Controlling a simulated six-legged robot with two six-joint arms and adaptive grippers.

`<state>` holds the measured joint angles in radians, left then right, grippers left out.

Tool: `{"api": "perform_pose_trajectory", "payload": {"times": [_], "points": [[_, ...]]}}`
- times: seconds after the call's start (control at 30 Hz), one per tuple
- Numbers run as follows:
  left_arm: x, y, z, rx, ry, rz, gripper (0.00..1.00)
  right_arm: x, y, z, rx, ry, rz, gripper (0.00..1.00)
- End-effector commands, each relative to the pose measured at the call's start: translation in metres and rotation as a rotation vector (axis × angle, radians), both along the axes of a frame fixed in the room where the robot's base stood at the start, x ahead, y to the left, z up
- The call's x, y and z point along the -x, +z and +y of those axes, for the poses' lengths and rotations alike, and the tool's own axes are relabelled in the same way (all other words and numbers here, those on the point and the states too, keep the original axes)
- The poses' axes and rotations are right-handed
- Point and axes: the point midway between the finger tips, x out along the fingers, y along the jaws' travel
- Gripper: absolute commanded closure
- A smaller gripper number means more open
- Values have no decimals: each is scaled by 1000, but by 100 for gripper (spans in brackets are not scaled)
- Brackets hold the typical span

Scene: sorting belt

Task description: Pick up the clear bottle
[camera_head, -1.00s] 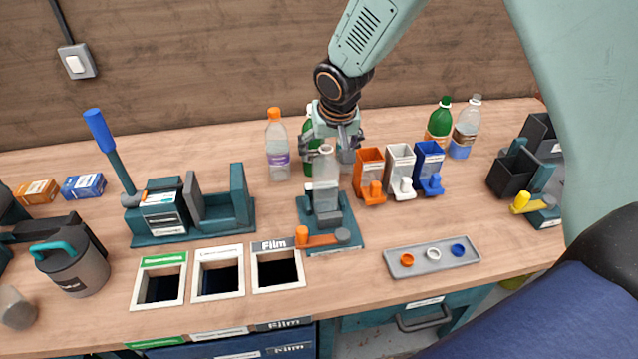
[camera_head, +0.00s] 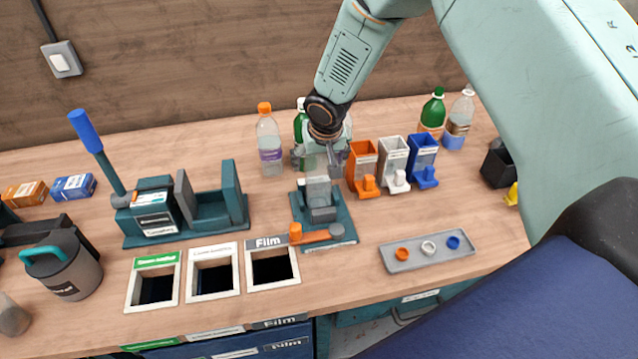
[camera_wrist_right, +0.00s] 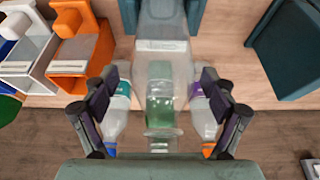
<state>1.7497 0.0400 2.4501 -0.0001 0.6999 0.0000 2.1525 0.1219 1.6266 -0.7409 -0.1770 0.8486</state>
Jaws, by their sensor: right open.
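A clear bottle (camera_wrist_right: 180,72) shows between the spread fingers of my right gripper in the right wrist view, its narrow neck toward the palm. A green bottle shows through it. My right gripper (camera_head: 325,153) is open, just behind the teal fixture (camera_head: 345,225) in the head view, where the clear bottle is largely hidden by or blends with it. I cannot tell whether the fingers touch the bottle or whether it rests on anything. My left gripper is not in view.
An orange-capped bottle (camera_head: 269,148) stands left of my right gripper, and a green one (camera_head: 299,124) close behind. Orange (camera_head: 362,160), white (camera_head: 393,165) and blue (camera_head: 423,160) dispensers stand close to its right. A grey cap tray (camera_head: 430,257) lies in front.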

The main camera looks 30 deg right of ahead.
Motion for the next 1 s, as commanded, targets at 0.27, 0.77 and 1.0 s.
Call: {"api": "perform_pose_trajectory", "payload": {"times": [0.27, 0.77, 1.0], "points": [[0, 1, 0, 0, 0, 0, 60, -4, -5, -1, 0, 1, 0, 15], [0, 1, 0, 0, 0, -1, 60, -4, -5, -1, 0, 1, 0, 54], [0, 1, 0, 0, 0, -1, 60, -4, -5, -1, 0, 1, 0, 61]]}}
